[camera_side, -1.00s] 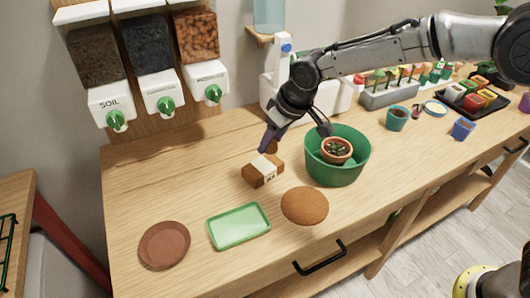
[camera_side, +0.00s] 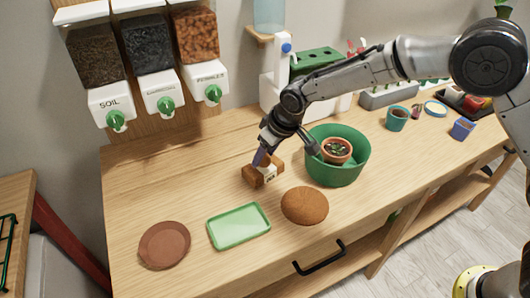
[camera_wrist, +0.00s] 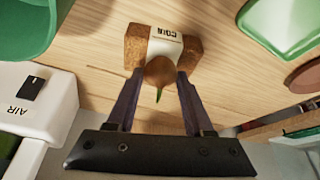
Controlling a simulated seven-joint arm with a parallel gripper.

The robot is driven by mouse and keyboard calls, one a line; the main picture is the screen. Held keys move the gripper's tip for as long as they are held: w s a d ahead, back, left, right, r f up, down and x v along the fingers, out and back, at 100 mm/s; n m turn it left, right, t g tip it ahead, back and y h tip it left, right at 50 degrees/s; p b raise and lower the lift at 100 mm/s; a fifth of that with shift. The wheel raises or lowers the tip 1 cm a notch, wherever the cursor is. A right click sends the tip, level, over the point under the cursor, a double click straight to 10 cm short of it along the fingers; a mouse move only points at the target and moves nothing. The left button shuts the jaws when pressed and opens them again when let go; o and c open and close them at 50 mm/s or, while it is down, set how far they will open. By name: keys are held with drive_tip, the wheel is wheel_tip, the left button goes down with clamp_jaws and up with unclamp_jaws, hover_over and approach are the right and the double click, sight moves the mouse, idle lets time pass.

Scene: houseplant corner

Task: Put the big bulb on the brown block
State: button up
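The brown block (camera_side: 262,171) is a coir brick with a pale label, lying on the wooden table. It also shows in the wrist view (camera_wrist: 137,46). The big bulb (camera_wrist: 160,72) is brown and round with a green tip pointing back toward my palm. My gripper (camera_side: 259,162) points down at the block's top. In the wrist view my gripper (camera_wrist: 160,73) has one finger against each side of the bulb. The bulb overlaps the block's near edge there; whether it touches the block I cannot tell. The side view hides most of the bulb behind my fingers.
The table left of the block is clear.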

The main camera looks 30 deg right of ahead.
drive_tip(key=o, duration=0.4)
drive_tip(key=v, duration=1.2)
drive_tip(key=shift+r, duration=0.15)
drive_tip(key=shift+d, duration=0.1)
drive_tip(key=s+d+r+m, duration=0.1)
drive_tip(key=s+d+r, duration=0.55)
drive_tip(key=d, duration=0.25)
drive_tip(key=s+d+m, duration=0.1)
drive_tip(key=s+d, duration=0.3)
drive_tip(key=s, duration=0.4)
drive_tip(key=s+d+f+m+t+h, duration=0.1)
drive_tip(key=s+d, duration=0.4)
drive_tip(key=s, duration=0.3)
drive_tip(key=s+d+f+m, duration=0.1)
drive_tip(key=s+d, duration=0.3)
drive_tip(key=s, duration=0.5)
drive_tip(key=shift+d+f+h, duration=0.25)
drive_tip(key=shift+h, duration=0.05)
